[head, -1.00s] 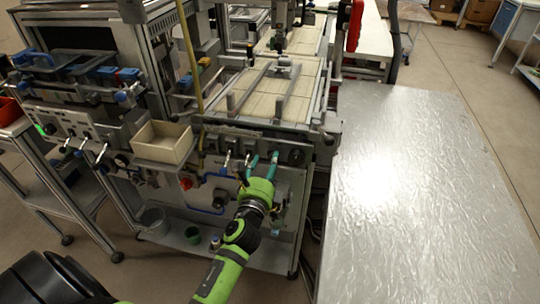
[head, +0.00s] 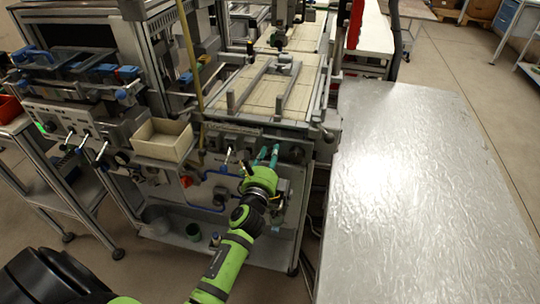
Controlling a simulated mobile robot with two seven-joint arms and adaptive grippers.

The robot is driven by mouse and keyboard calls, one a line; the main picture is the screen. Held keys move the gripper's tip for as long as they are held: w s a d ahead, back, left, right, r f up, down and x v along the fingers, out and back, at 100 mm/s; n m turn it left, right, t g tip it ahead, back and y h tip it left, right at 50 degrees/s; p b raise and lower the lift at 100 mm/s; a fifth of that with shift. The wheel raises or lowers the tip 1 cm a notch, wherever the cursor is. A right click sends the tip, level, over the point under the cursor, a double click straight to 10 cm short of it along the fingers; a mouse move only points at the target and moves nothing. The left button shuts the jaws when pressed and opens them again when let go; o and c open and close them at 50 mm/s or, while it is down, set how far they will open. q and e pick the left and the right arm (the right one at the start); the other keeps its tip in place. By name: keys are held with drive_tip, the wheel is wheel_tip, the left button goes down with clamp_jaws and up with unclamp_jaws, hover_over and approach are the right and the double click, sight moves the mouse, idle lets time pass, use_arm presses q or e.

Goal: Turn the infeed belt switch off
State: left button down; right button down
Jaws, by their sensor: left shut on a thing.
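A grey control panel (head: 215,139) with a row of switches runs along the front of the belt machine. One switch lever (head: 228,156) shows upright, left of my left gripper. My left gripper (head: 268,153) has its teal fingers close together at the panel, shut on a switch lever that they largely hide. The labels are too small to read, so I cannot tell from them which switch is the infeed belt one. A dark knob (head: 296,154) sits to the right of the fingers. My right gripper is not in view.
A beige bin (head: 163,140) juts out left of the panel. Another panel with levers (head: 70,125) stands further left. A shiny metal table (head: 410,190) fills the right side. Blue hoses (head: 218,190) and a lower shelf with cups lie below the panel.

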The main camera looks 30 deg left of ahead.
use_arm(q)
drive_tip(key=shift+a+r, duration=0.15)
drive_tip(key=shift+r, duration=0.15)
idle(0.4)
drive_tip(key=shift+n, duration=1.2)
drive_tip(key=n, duration=0.8)
drive_tip(key=shift+n, duration=0.3)
drive_tip(key=shift+f+n, duration=0.1)
drive_tip(key=shift+n, duration=1.4)
drive_tip(key=shift+f, duration=0.1)
